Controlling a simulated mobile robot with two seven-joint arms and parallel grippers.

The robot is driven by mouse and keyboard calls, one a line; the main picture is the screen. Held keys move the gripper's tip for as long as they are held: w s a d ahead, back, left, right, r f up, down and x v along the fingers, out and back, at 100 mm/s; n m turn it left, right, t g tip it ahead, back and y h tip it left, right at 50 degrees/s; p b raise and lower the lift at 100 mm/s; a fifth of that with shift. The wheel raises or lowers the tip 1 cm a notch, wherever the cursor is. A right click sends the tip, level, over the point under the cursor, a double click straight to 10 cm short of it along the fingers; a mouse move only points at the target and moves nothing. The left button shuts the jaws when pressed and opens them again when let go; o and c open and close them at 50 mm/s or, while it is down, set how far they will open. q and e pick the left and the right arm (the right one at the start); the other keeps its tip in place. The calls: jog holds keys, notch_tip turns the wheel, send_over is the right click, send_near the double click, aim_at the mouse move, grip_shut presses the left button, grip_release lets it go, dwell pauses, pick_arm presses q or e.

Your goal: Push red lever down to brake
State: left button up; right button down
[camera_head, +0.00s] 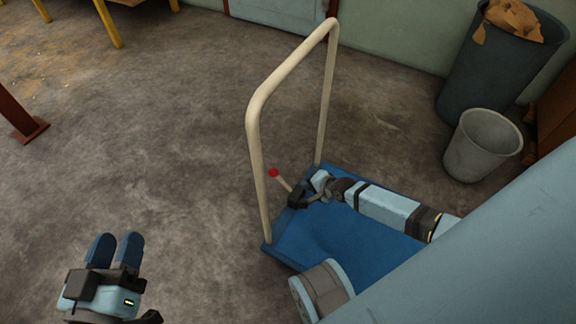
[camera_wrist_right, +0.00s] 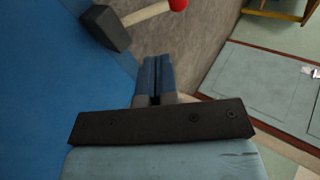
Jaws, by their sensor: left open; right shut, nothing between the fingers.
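The lever is a pale rod with a red knob (camera_head: 273,173), sticking out from a dark block at the blue cart platform's (camera_head: 345,243) handle end. In the right wrist view the red knob (camera_wrist_right: 178,4) is at the top edge, with the rod (camera_wrist_right: 147,17) and dark block (camera_wrist_right: 106,28) to its left. My right gripper (camera_wrist_right: 158,60) is shut and empty, its blue fingertips just below the rod in that picture; I see no clear contact. In the head view my right arm reaches over the platform beside the lever. My left gripper (camera_head: 115,237) is open and empty over the floor.
The cart's beige handle frame (camera_head: 256,165) rises around the lever. A grey bucket (camera_head: 482,146) and a dark bin (camera_head: 490,65) stand at the right by the wall. A red-brown post (camera_head: 20,120) is at the left.

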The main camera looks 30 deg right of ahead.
jog(key=b, duration=0.4)
send_near(278, 175)
jog(key=s+f, duration=0.1)
jog(key=f, duration=0.1)
jog(key=w+b, duration=0.1)
jog(key=w+a+f+b, duration=0.1)
jog(key=w, duration=0.1)
jog(key=w+f+b, duration=0.1)
jog(key=w+b, duration=0.1)
jog(key=shift+w+a+f, duration=0.2)
jog(key=shift+a+f, duration=0.05)
jog(key=shift+a, duration=0.15)
jog(key=shift+w+a+r, duration=0.1)
jog(key=shift+w+a, duration=0.05)
jog(key=shift+w, duration=0.25)
pick_arm(q)
jog(key=w+m, duration=0.1)
jog(key=w+a+f+m, duration=0.1)
jog(key=m, duration=0.1)
jog(key=w+f+m+t, duration=0.1)
jog(key=shift+a+f+h, duration=0.1)
jog(key=shift+a+h, duration=0.3)
